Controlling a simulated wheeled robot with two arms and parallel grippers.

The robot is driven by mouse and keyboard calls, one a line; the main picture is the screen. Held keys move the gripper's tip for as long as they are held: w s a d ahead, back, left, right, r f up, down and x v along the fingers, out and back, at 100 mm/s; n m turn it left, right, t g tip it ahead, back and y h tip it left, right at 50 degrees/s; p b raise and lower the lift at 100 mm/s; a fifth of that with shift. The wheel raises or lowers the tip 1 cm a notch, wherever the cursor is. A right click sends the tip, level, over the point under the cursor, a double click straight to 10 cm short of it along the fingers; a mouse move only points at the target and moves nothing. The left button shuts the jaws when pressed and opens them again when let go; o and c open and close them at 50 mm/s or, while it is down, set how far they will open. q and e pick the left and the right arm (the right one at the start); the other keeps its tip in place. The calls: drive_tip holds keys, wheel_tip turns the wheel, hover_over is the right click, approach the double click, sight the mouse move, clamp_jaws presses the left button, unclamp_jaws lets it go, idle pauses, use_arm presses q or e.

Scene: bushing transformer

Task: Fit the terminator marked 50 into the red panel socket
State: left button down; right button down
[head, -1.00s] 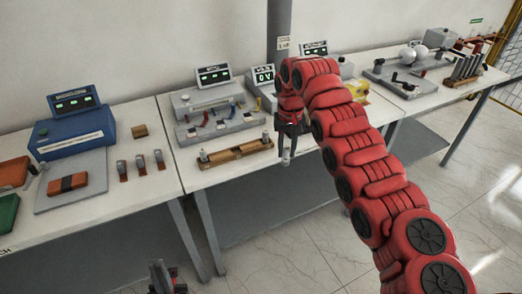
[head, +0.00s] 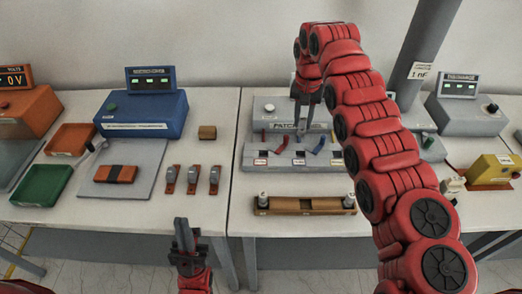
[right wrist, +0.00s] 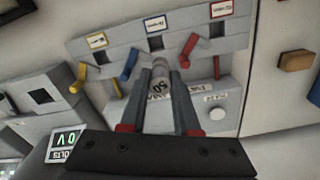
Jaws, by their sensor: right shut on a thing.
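My right gripper (right wrist: 158,98) is shut on the grey terminator (right wrist: 157,84), whose mark 50 reads upside down in the right wrist view. In the head view my right gripper (head: 306,98) is over the grey patch panel (head: 255,150); the terminator is hard to make out there. The red panel socket (right wrist: 217,29) is a dark square below the red-edged label, at the upper right of the right wrist view. The terminator appears apart from it, lower and to its left. My left gripper (head: 186,235) is before the table's front edge, apart from everything; its finger gap is unclear.
Coloured levers stick out between the panel's sockets, blue (right wrist: 129,64) and yellow (right wrist: 82,72) among them. A wooden rack (head: 305,206) with two small cylinders lies in front of the panel. A blue device (head: 140,115) and several small red-based parts stand to the left.

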drive_tip(key=s+a+m, duration=0.2)
drive_tip(key=a+m, duration=0.3)
drive_tip(key=a, duration=0.6)
drive_tip(key=f+p, duration=0.1)
drive_tip(key=f, duration=0.1)
drive_tip(key=f+p, duration=0.1)
drive_tip(key=f, duration=0.1)
drive_tip(key=f+p, duration=0.1)
drive_tip(key=f, duration=0.1)
drive_tip(key=shift+w+a, duration=0.15)
drive_tip(key=shift+w, duration=0.15)
wheel_tip(320, 180, down, 3)
drive_tip(key=shift+f, duration=0.1)
drive_tip(key=shift+f, duration=0.1)
drive_tip(key=shift+f, duration=0.15)
drive_tip(key=c, duration=0.6)
unclamp_jaws()
drive_tip(key=shift+c, duration=0.2)
